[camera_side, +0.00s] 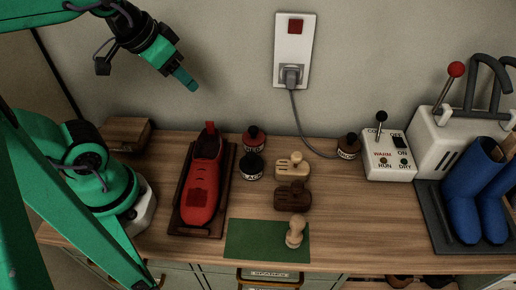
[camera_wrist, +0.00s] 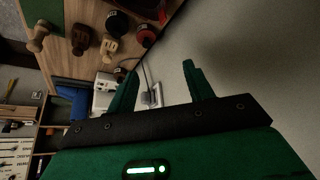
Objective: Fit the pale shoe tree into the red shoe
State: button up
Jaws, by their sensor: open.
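The red shoe (camera_side: 200,190) lies in a dark tray (camera_side: 180,223) at the left of the bench, toe toward the front; a bit of red, probably its heel tab, shows at the top of the wrist view (camera_wrist: 163,15). The pale shoe tree (camera_side: 292,167) lies right of the shoe, behind a dark brown shoe tree (camera_side: 293,196). The pale one also shows in the wrist view (camera_wrist: 109,47), beside the dark one (camera_wrist: 80,39). My gripper (camera_side: 186,80) is high above the back of the bench, near the wall. Its fingers (camera_wrist: 160,78) are apart and empty.
Two jars (camera_side: 252,166) stand between shoe and shoe trees. A wooden knobbed piece (camera_side: 295,232) stands on a green mat (camera_side: 250,240). A corded jar-side switch box (camera_side: 389,157), white machine (camera_side: 446,140) and blue boots (camera_side: 475,200) fill the right. Air around my gripper is clear.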

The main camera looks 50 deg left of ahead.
jog(key=shift+w, duration=0.1)
jog(key=n+g, duration=0.5)
jog(key=n, duration=0.7)
send_over(298, 154)
jog(key=f, duration=1.1)
jog(key=shift+a+f, duration=0.25)
jog(key=shift+f, duration=0.1)
jog(key=shift+d+f+g, duration=0.3)
jog(key=shift+f, duration=1.3)
jog(key=shift+f, duration=0.1)
